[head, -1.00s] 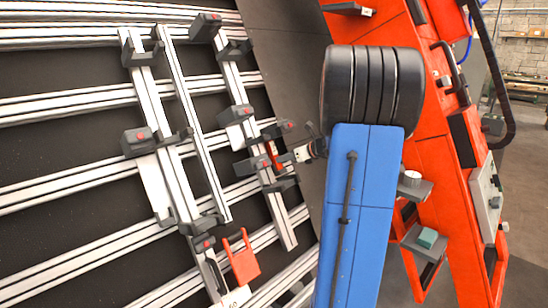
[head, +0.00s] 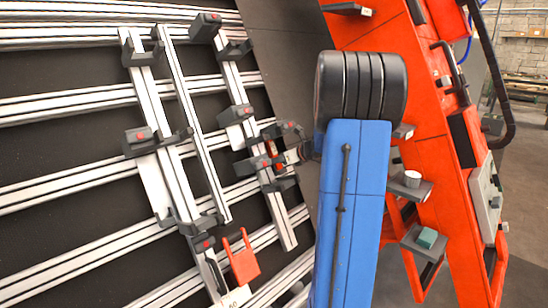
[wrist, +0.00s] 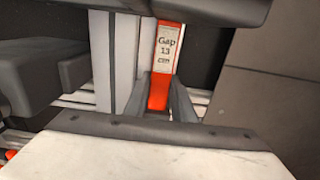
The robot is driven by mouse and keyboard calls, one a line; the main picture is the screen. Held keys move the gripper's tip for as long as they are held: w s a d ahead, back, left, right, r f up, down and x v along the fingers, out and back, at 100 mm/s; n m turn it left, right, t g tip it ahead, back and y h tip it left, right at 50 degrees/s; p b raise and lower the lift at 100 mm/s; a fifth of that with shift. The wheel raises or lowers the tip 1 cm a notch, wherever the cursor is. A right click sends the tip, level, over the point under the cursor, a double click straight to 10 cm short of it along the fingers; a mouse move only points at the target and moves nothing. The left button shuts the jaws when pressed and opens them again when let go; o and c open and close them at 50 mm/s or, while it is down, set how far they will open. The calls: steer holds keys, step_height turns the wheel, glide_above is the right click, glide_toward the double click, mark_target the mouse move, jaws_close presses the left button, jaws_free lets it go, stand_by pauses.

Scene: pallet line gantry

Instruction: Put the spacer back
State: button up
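The spacer (wrist: 165,52) is a red strip with a pale label reading "Gap 13 cm". In the wrist view it stands upright in front of a pale rail, its plain red lower end between the fingers of my gripper (wrist: 162,98). One finger is on each side, close to the red edges; I cannot tell whether they press on it. In the head view a little of the red spacer (head: 275,147) shows between dark clamps on the right-hand upright rail. My gripper (head: 292,155) reaches it from the right, partly hidden behind my blue arm.
Dark clamps with red buttons (head: 143,134) sit on the slanted rails (head: 60,102). A red U-shaped piece (head: 241,262) is at the lower middle. A red frame with small shelves (head: 424,244) stands at the right. A dark clamp body (wrist: 40,75) is close on the left in the wrist view.

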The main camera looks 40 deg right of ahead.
steer(key=shift+s+r, duration=0.1)
steer(key=shift+s, duration=0.1)
jaws_close()
steer(key=v, duration=1.1)
stand_by(0.7)
